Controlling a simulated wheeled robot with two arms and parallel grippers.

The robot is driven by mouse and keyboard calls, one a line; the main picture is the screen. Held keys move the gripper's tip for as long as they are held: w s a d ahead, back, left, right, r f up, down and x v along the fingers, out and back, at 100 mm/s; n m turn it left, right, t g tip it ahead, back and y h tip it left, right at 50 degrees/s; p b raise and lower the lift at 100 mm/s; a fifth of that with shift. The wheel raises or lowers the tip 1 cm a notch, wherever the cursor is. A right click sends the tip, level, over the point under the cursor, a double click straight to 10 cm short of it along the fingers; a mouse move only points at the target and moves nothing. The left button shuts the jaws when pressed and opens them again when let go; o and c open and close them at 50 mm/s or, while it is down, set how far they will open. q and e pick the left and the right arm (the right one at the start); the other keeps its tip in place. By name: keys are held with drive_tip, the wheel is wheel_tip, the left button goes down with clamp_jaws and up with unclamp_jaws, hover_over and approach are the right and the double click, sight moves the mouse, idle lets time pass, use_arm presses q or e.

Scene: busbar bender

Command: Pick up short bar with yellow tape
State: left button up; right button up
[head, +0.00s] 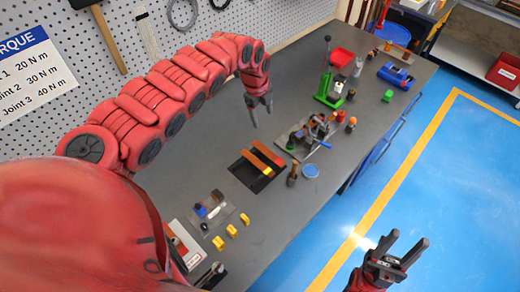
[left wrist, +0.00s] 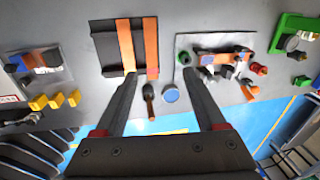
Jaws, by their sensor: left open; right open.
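Two copper-coloured bars lie side by side on a black tray (head: 240,173) on the grey workbench. In the head view they are the left bar (head: 257,161) and the right bar (head: 268,153). In the left wrist view they are the left bar (left wrist: 125,45) and the right bar (left wrist: 151,42), over the tray (left wrist: 106,55). My right gripper (head: 408,246) is open and empty over the floor.
A plate with a bending tool (head: 318,130) stands right of the tray, with a dark upright piece (head: 292,175) and blue disc (head: 311,171) nearby. Yellow blocks (head: 231,230) lie nearer me. A green press (head: 328,90) stands farther back. The bench's right edge borders open floor.

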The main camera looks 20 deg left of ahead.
use_arm(q)
drive_tip(key=s+a+g, duration=0.2)
drive_tip(key=s+a, duration=0.1)
drive_tip(key=s, duration=0.1)
drive_tip(key=b, duration=0.5)
approach(250, 156)
drive_tip(key=shift+s+d+f+m+y+p, duration=0.15)
drive_tip(key=shift+d+f+m+y+p, duration=0.25)
drive_tip(key=shift+d+f, duration=0.3)
drive_tip(key=f, duration=0.1)
drive_tip(key=f+p, duration=0.1)
drive_tip(key=f, duration=0.1)
drive_tip(key=f+p, duration=0.1)
drive_tip(key=f, duration=0.1)
drive_tip(key=shift+s+a, duration=0.1)
drive_tip(key=shift+a, duration=0.2)
drive_tip(key=shift+f, duration=0.55)
clamp_jaws()
